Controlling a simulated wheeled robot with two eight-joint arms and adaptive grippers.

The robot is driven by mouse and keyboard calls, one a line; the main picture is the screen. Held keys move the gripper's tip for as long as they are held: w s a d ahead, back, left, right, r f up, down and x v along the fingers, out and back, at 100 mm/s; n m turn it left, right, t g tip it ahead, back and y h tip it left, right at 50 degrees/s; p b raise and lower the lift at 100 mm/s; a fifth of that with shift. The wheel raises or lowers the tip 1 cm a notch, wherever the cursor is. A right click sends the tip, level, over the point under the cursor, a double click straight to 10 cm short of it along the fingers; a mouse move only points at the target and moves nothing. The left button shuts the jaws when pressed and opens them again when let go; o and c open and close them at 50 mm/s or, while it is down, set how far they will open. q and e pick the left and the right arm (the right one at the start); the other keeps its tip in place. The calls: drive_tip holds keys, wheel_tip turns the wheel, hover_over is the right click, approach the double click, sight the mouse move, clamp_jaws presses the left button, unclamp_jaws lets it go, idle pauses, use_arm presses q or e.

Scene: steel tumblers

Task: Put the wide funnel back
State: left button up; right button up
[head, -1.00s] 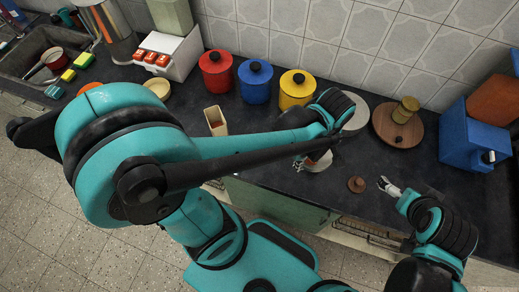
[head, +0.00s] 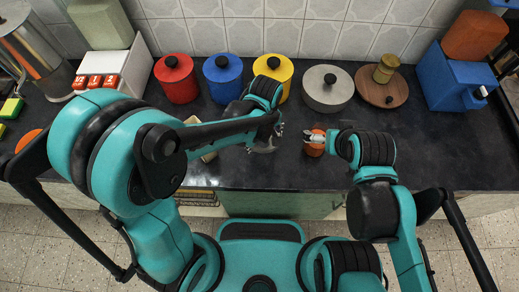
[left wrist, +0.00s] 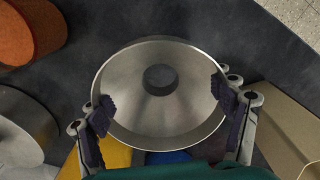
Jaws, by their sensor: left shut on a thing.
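The wide funnel (left wrist: 130,95) is a shiny steel cone with a round hole at its centre. In the left wrist view my left gripper (left wrist: 165,112) is shut on it, with pads at both sides of its rim. In the head view my left gripper (head: 268,138) holds the funnel (head: 262,148) above the counter, mostly hidden by the gripper and arm. My right gripper (head: 308,138) is at an orange-brown cup (head: 315,150); whether its fingers grip the cup is unclear.
Red (head: 177,82), blue (head: 222,80) and yellow (head: 272,72) canisters stand along the back wall. A grey lidded pot (head: 326,92) and a wooden round board (head: 391,92) are to their right. A beige box (head: 206,155) is partly behind my left arm.

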sight(263, 153)
use_arm(q)
wheel_tip(263, 153, down, 5)
drive_tip(key=shift+b, duration=0.85)
drive_tip(key=shift+f, duration=0.1)
drive_tip(key=o, duration=1.3)
